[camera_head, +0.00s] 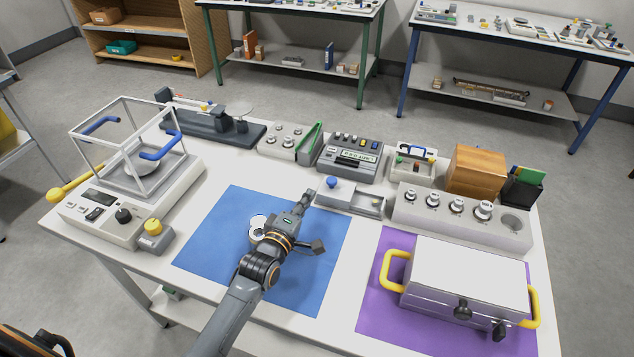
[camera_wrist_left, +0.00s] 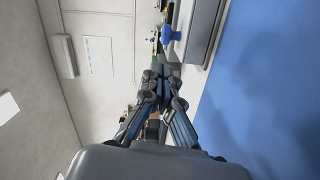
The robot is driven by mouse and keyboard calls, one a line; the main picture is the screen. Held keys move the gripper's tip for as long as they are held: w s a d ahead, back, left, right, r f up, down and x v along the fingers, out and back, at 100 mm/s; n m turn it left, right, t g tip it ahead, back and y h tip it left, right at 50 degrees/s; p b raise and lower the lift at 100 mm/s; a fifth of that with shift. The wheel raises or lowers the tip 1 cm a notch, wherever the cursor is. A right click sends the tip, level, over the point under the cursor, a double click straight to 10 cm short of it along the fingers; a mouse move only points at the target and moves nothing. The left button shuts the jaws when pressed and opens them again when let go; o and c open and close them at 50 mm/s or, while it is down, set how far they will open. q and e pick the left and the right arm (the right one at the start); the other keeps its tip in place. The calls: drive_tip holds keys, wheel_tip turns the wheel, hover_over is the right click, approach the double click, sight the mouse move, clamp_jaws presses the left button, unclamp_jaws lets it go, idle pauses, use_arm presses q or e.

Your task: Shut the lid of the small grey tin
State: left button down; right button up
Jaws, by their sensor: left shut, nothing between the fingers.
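The small grey tin (camera_head: 348,207) is a low, long box beyond the far right corner of the blue mat. Its lid (camera_head: 322,193), with a blue knob (camera_head: 333,182), covers the left part; the right part is open and a small yellowish thing shows inside. My left gripper (camera_head: 307,196) is shut and empty, just left of the tin's lid end. I cannot tell whether it touches the tin. In the left wrist view, the closed fingers (camera_wrist_left: 162,75) point forward beside a grey body (camera_wrist_left: 202,28) with the blue knob (camera_wrist_left: 168,35). My right gripper is out of view.
The blue mat (camera_head: 210,245) lies under my left arm, with a round white-topped object (camera_head: 257,221) beside the wrist. A weight block (camera_head: 462,222) stands right of the tin, a display unit (camera_head: 350,158) behind it. A yellow-handled case (camera_head: 465,275) sits on the purple mat.

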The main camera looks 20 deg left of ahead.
sight(318, 192)
use_arm(q)
drive_tip(key=w, duration=0.4)
drive_tip(key=shift+w+d+f, duration=0.15)
drive_tip(key=shift+w+d, duration=0.1)
drive_tip(key=shift+w, duration=0.15)
drive_tip(key=shift+w+d, duration=0.1)
drive_tip(key=shift+w, duration=0.5)
drive_tip(key=shift+d, duration=0.1)
